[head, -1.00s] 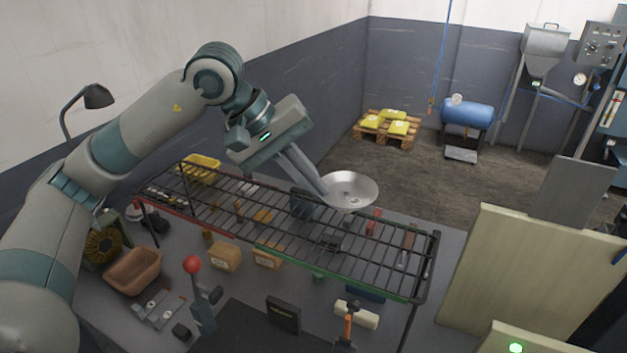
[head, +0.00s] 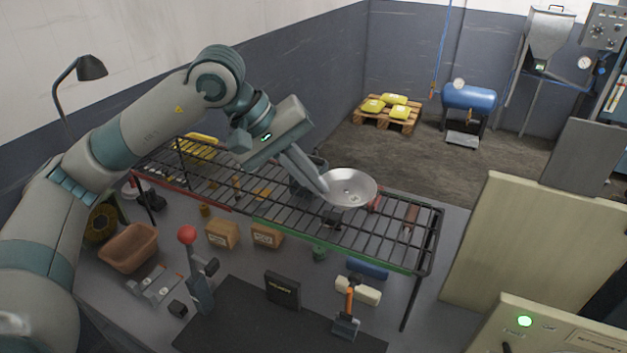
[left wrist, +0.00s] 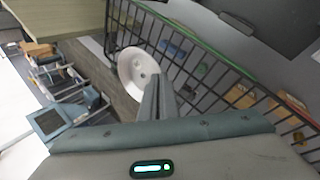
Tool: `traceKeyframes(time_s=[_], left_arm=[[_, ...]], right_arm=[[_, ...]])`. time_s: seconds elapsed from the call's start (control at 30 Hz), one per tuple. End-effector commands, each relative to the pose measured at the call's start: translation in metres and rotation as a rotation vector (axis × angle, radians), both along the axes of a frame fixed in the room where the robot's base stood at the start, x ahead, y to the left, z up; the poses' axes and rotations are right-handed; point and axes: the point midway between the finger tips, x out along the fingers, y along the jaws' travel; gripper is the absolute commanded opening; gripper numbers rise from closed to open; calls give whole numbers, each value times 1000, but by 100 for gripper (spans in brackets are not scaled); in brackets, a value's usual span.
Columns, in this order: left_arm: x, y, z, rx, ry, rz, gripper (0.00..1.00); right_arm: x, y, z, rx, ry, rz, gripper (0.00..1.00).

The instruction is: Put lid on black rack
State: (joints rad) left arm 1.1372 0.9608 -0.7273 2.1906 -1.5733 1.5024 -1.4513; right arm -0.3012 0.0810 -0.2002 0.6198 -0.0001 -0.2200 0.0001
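The lid (head: 355,184) is a round, shallow, silvery metal disc at the right part of the black rack (head: 289,221), near its back edge. It also shows in the left wrist view (left wrist: 131,71), beyond the fingers. My left gripper (head: 322,187) reaches in from the left, its long fingers close together and meeting the lid's left rim. In the left wrist view the fingers (left wrist: 158,98) look closed at the lid's edge. The lid is over the rack bars; I cannot tell whether it touches them. My right gripper is not in view.
The rack stands over a grey bench with small boxes (head: 222,234), a brown tub (head: 128,247) and a red-knobbed lever (head: 187,236). A desk lamp (head: 91,68) is at the left. A pale panel (head: 545,245) stands at the right. The rack's right end is bare.

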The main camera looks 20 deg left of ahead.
Motion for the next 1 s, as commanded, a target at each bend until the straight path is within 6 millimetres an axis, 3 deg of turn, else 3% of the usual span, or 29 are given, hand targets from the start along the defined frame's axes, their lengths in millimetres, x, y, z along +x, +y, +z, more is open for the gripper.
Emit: traceKeyframes(time_s=[1.0], left_arm=[[0,0,-6,0,0,0,0]], right_arm=[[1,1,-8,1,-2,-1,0]])
